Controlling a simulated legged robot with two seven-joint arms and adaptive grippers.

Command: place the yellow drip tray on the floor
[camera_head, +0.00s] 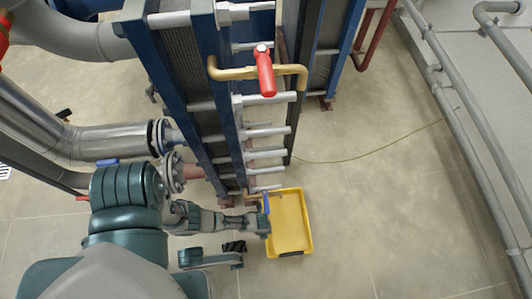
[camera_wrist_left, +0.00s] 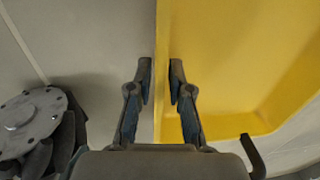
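The yellow drip tray (camera_head: 289,222) is a shallow rectangular tray beside the lower end of the plate exchanger in the head view. I cannot tell whether it touches the floor (camera_head: 360,215). My left gripper (camera_head: 266,222) is at the tray's left edge. The inside of the tray (camera_wrist_left: 230,65) looks empty. My right gripper is not recognisable in either view.
The blue-framed plate exchanger (camera_head: 225,110) stands behind the tray, with a red-handled brass valve (camera_head: 265,72). Grey pipes run along the left and right sides. A thin yellowish cable (camera_head: 370,153) lies on the floor. Floor right of the tray is clear.

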